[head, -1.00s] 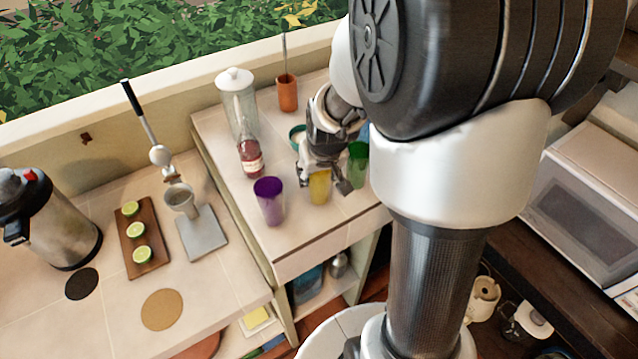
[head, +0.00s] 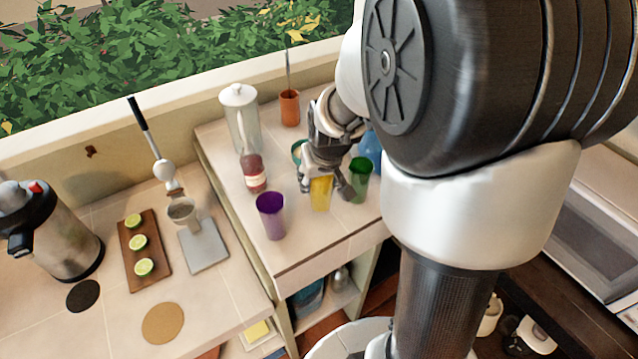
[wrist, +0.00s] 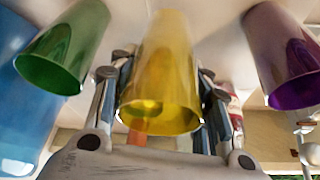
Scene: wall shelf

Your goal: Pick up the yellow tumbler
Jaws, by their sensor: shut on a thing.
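The yellow tumbler (head: 321,194) stands on the tiled counter between a purple tumbler and a green tumbler. In the wrist view the yellow tumbler (wrist: 162,75) sits between the two fingers of my gripper (wrist: 162,95). In the head view my gripper (head: 326,184) is around it from behind, shut on it, with its upper part partly hidden by the fingers. I cannot tell whether its base is clear of the counter.
The purple tumbler (head: 271,216) stands close on the left and the green tumbler (head: 360,180) close on the right. A red bottle (head: 253,174), a glass jar (head: 240,112), an orange cup (head: 289,108) and a blue object (head: 370,148) stand behind. The counter's front strip is clear.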

